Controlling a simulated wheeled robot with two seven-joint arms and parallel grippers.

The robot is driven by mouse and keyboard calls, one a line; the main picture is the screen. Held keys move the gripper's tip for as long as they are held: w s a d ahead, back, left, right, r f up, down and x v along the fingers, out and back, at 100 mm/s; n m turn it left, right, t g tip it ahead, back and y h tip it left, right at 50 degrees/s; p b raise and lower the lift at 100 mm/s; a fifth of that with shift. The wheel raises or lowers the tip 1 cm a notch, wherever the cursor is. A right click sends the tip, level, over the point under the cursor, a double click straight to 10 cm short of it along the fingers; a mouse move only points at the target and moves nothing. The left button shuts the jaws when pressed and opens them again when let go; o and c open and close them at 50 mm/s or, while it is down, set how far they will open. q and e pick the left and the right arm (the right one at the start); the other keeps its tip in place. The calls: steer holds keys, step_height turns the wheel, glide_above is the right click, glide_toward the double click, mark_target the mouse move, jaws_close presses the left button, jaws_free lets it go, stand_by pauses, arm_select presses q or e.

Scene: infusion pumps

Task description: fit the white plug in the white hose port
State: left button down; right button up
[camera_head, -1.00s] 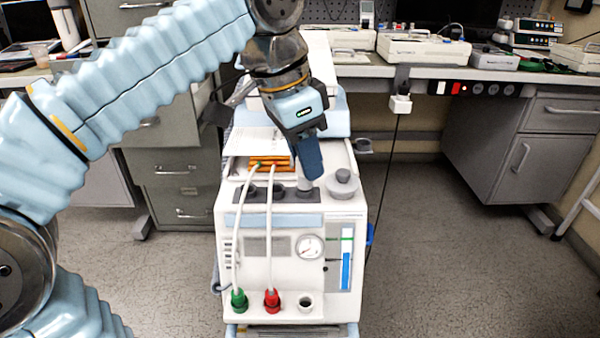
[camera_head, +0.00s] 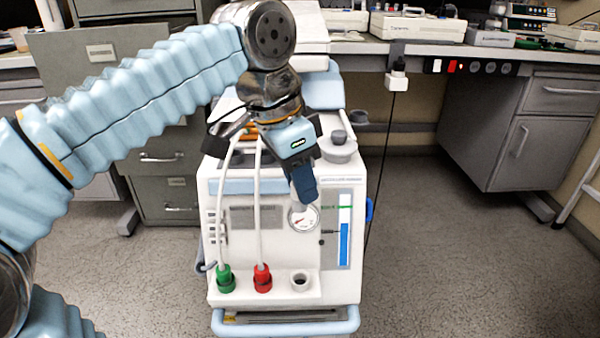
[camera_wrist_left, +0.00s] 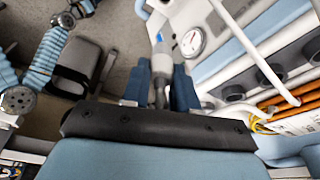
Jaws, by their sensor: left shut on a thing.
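My left gripper (camera_head: 304,192) is shut on the white plug (camera_head: 301,207), a pale grey-white piece hanging below the fingers in front of the pump's round gauge. In the left wrist view the plug (camera_wrist_left: 162,62) sits between the blue fingertips (camera_wrist_left: 160,88). The white hose port (camera_head: 300,281) is a white ring with a dark opening on the front ledge, below the plug and apart from it. The port shows empty. My right gripper is not in view.
Green (camera_head: 226,279) and red (camera_head: 262,278) connectors with white hoses stand left of the port on the white machine (camera_head: 338,285). The gauge (camera_head: 305,218) is behind the plug. A grey knob (camera_head: 338,140) stands on top. Floor is clear on the right.

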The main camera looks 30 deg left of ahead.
arm_select(q)
steer(key=shift+f+b, duration=5.05)
steer(key=shift+f, duration=2.7)
steer(key=shift+f, duration=1.55)
steer(key=c, duration=0.8)
jaws_free()
steer(key=p+v, duration=0.5)
steer(key=v, duration=0.8)
steer(key=shift+s+r, duration=0.15)
steer(key=shift+r, duration=0.15)
